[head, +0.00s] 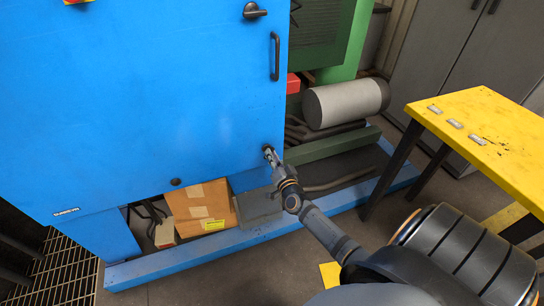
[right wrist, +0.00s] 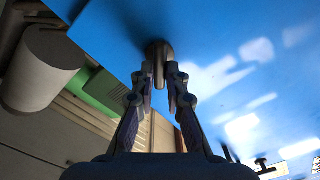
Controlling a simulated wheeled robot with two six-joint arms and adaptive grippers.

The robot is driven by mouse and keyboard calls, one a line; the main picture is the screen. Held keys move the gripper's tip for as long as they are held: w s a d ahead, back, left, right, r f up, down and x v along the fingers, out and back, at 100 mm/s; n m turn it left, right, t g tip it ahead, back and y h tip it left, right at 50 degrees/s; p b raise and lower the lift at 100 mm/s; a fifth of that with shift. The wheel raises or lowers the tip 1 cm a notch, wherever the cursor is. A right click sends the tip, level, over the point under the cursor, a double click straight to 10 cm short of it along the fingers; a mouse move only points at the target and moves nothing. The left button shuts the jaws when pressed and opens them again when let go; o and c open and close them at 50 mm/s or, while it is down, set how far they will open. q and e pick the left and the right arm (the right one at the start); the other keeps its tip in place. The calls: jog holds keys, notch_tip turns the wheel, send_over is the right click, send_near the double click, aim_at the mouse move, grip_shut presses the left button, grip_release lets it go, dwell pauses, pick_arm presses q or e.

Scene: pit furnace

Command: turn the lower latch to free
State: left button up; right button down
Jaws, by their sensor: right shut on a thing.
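The blue cabinet door (head: 150,100) fills the left of the head view. The lower latch (head: 267,148) is a small dark knob near the door's lower right corner, mostly hidden by my right gripper (head: 271,158). In the right wrist view the latch (right wrist: 158,52) is a grey-brown lever on the blue door, its end between the fingertips of my right gripper (right wrist: 160,75). The right gripper is shut on the latch. The exact angle of the latch is hard to tell. The upper latch (head: 254,11) is dark and points right. My left gripper is out of view.
A black bar handle (head: 275,56) stands between the latches. A yellow table (head: 482,125) is at the right. A grey cylinder (head: 345,103) lies behind the door's right edge. A cardboard box (head: 201,207) sits under the door, above the blue base rail (head: 190,250).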

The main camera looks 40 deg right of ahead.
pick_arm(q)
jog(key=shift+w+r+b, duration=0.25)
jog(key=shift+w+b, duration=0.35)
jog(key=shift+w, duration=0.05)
pick_arm(e)
jog(key=shift+d+f+m, duration=0.1)
jog(key=shift+f+m, duration=0.05)
jog(key=shift+m, duration=2.35)
jog(key=shift+d+f+m, duration=0.1)
jog(key=shift+m, duration=2.4)
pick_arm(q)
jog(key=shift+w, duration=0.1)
pick_arm(e)
jog(key=shift+a, duration=0.1)
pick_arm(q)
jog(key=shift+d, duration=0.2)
pick_arm(e)
jog(key=c, duration=1.4)
grip_release()
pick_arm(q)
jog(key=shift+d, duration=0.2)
pick_arm(e)
jog(key=shift+o, duration=0.2)
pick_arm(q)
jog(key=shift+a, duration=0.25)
pick_arm(e)
jog(key=v, duration=1.2)
